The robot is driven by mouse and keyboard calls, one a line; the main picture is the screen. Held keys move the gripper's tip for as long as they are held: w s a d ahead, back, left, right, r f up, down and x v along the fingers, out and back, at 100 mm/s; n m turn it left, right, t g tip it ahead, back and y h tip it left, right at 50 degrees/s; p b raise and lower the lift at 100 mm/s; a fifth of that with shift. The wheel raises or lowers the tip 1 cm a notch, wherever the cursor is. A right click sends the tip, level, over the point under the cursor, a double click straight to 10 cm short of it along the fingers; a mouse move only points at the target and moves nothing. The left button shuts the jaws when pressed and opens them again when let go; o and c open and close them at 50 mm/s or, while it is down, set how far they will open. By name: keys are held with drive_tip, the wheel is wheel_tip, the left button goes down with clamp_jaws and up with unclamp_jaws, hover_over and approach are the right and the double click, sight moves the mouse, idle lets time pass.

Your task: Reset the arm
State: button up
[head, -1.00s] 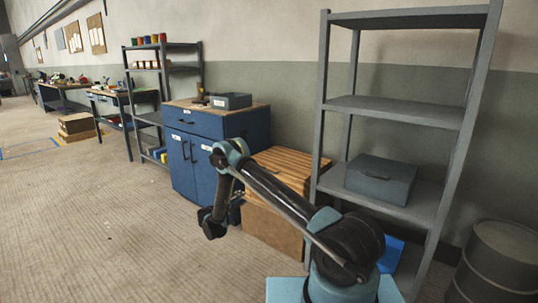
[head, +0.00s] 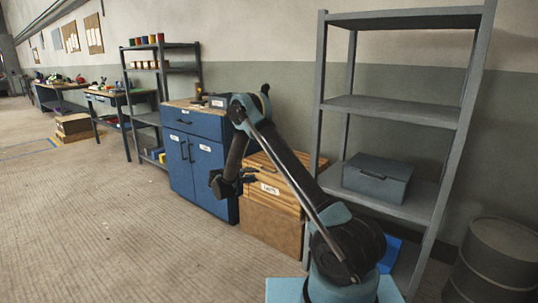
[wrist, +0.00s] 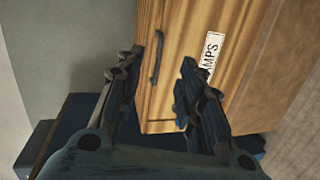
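My gripper (head: 248,176) hangs at the end of my bent arm, in front of the slatted wooden box in the head view. In the wrist view my gripper (wrist: 158,62) has its two dark fingers apart, with nothing between them. The wooden box (wrist: 182,60) fills the middle of that view, with a dark handle and a white label ending in "AMPS". Whether the fingers touch the box cannot be told.
The wooden box (head: 289,205) rests on a brown carton (head: 270,228), beside a blue cabinet (head: 192,125). A grey shelf (head: 395,108) holding a grey case (head: 377,178) stands to the right, near a drum (head: 497,262). The floor (head: 100,215) at left is clear.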

drive_tip(key=s+d+r+m+g+y, duration=0.2)
drive_tip(key=s+d+r+g, duration=0.35)
drive_tip(key=d+r, duration=0.9)
drive_tip(key=s+d+r+m+y, duration=0.1)
drive_tip(key=s+d+r, duration=0.35)
drive_tip(key=s, duration=0.35)
drive_tip(key=s+d+r+m+y, duration=0.1)
drive_tip(key=s+d+r, duration=0.2)
drive_tip(key=s+d, duration=0.45)
drive_tip(key=s+d+m+g+y, duration=0.1)
drive_tip(key=s+d+y, duration=0.1)
drive_tip(key=s, duration=0.8)
drive_tip(key=s+d+m+g+y, duration=0.1)
drive_tip(key=s+d+g, duration=0.1)
drive_tip(key=s, duration=0.9)
drive_tip(key=s+a+f+m+y, duration=0.1)
drive_tip(key=s+f, duration=0.3)
drive_tip(key=s, duration=0.4)
drive_tip(key=s+a+f+m+y, duration=0.1)
drive_tip(key=s+f, duration=0.3)
drive_tip(key=s, duration=0.5)
drive_tip(key=shift+s+a+f+y, duration=0.15)
drive_tip(key=shift+s+f+y, duration=0.2)
drive_tip(key=shift+y, duration=0.45)
